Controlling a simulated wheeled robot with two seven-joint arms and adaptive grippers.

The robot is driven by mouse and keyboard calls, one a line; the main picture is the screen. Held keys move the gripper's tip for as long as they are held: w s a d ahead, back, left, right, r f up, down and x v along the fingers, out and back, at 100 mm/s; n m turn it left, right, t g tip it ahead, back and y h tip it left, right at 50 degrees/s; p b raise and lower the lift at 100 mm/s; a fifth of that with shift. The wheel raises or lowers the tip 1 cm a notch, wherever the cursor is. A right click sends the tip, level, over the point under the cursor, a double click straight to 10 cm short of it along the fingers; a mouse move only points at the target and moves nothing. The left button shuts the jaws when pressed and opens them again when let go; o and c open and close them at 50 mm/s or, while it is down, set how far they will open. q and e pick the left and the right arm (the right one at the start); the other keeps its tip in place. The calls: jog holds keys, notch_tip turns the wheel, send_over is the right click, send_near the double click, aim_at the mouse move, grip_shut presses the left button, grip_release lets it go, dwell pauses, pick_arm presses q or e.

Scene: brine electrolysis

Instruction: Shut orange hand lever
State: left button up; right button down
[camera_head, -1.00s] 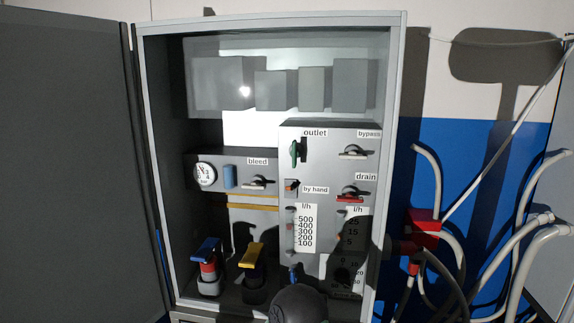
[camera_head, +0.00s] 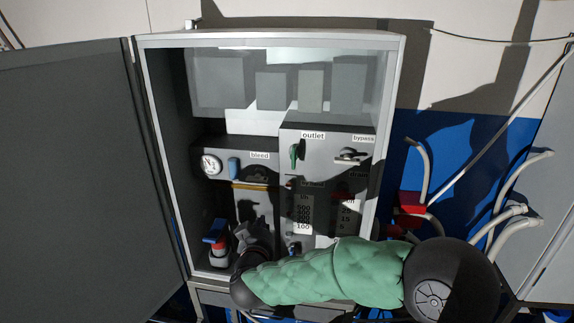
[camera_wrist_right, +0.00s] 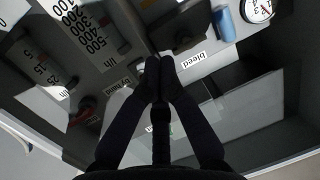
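The orange hand lever (camera_head: 290,183) is a small, shaded shape left of the "by hand" label, under the green outlet lever (camera_head: 296,155). In the right wrist view the "by hand" label (camera_wrist_right: 118,83) shows upside down just left of my fingertips; the lever cannot be made out there, and the fingers may hide it. My right gripper (camera_wrist_right: 161,64) has its two dark fingers together, with nothing visible between them. In the head view my right gripper (camera_head: 257,228) is in front of the cabinet's lower middle, below the lever and apart from it. My left gripper is not in view.
The blue-handled valve (camera_head: 215,237) stands at lower left in the cabinet. The bleed lever is in shadow; its label (camera_wrist_right: 193,60) shows near my fingers. The bypass lever (camera_head: 350,156) is at upper right. The open cabinet door (camera_head: 70,180) is at left. Pipes (camera_head: 500,220) are at right.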

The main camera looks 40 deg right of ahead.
aim_at(289, 184)
pick_arm(q)
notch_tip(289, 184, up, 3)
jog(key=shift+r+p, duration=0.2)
jog(key=shift+p, duration=1)
pick_arm(e)
jog(key=s+d+r+m+g+h, duration=0.1)
jog(key=s+d+r+m+h, duration=0.1)
jog(key=r, duration=0.7)
jog(key=shift+s+d+r+h, duration=0.3)
jog(key=shift+s+d, duration=0.4)
jog(key=shift+s, duration=0.5)
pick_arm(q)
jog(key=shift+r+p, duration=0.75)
pick_arm(e)
jog(key=x, duration=1)
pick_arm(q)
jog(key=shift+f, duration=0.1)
pick_arm(e)
jog(key=shift+f, duration=0.1)
